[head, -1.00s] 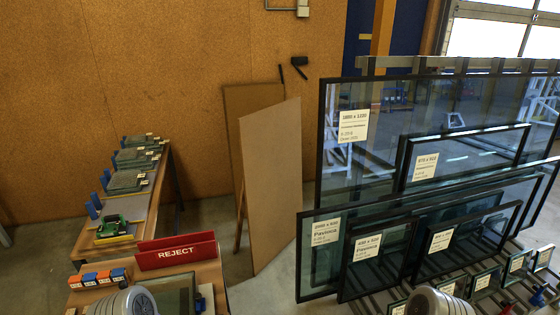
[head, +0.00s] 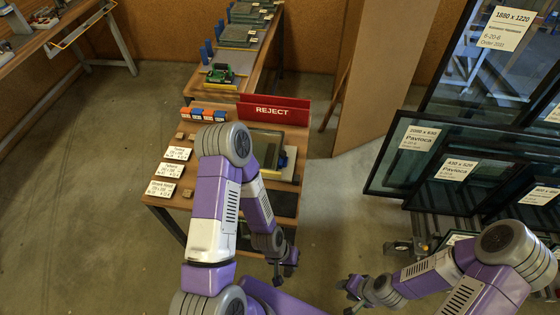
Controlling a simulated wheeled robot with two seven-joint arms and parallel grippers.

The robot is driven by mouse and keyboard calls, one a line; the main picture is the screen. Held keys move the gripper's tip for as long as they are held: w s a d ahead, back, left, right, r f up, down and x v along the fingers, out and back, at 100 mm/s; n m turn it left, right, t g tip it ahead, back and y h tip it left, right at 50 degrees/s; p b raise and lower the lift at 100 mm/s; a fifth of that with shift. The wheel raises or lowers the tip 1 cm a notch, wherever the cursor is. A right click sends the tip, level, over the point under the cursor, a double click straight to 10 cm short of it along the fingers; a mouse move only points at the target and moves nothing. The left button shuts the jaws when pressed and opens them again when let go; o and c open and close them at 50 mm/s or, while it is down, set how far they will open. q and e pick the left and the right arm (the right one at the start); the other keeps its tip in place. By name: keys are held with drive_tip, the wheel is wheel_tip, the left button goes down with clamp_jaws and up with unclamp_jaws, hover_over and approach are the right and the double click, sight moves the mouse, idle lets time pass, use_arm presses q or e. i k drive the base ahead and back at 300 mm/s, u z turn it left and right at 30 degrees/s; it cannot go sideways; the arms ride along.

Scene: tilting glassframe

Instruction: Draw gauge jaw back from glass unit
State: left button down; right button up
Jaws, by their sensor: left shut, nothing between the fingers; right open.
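A small glass unit (head: 264,146) lies flat on the near table, in front of the red REJECT sign. A small blue part (head: 283,159), possibly the gauge jaw, stands at its right edge; I cannot tell whether it touches the glass. My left arm covers part of that spot. My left gripper (head: 283,277) is shut and empty, low by the table's front right corner, apart from the glass unit. My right gripper (head: 347,297) is open and empty over the floor, right of the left gripper.
White label cards (head: 170,170) and coloured blocks (head: 204,114) sit on the table's left side. The red REJECT sign (head: 273,109) stands behind the glass unit. Large framed panes (head: 440,165) stand in a rack at the right. Bare floor (head: 340,215) lies between table and rack.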

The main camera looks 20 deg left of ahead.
sight(282, 161)
drive_tip(key=z, duration=0.8)
drive_tip(key=k, duration=1)
drive_tip(key=u, duration=1.35)
